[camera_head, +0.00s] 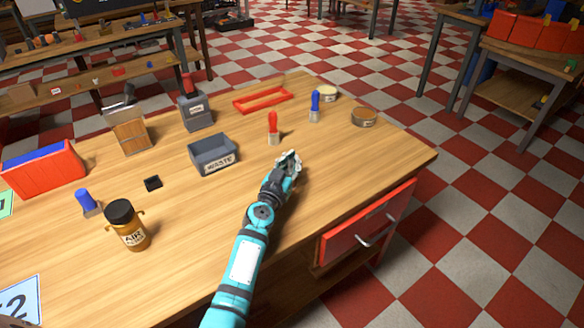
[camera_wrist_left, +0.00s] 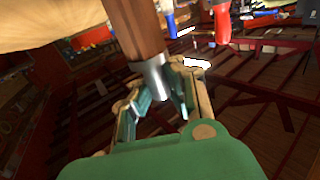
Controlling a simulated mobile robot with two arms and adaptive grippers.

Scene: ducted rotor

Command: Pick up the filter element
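My left gripper (camera_head: 290,160) is over the right part of the bench, in front of the red and blue bottles. In the left wrist view, its two fingers (camera_wrist_left: 163,88) stand apart. A brown, streaked piece with a silver end (camera_wrist_left: 138,35) reaches in from the top, its silver end between or just past the fingers. I cannot tell whether they touch it, nor whether it is the filter element; the gripper hides that spot in the head view. An amber jar labelled AIR (camera_head: 127,225) stands at left. A brown, metal-topped block (camera_head: 130,130) stands behind. My right gripper is out of view.
A grey WASTE bin (camera_head: 213,154) stands left of my gripper. A red bottle (camera_head: 273,128), a blue bottle (camera_head: 315,105), a red tray (camera_head: 263,100) and a round tin (camera_head: 364,117) are beyond it. A red drawer (camera_head: 368,222) is below the bench edge.

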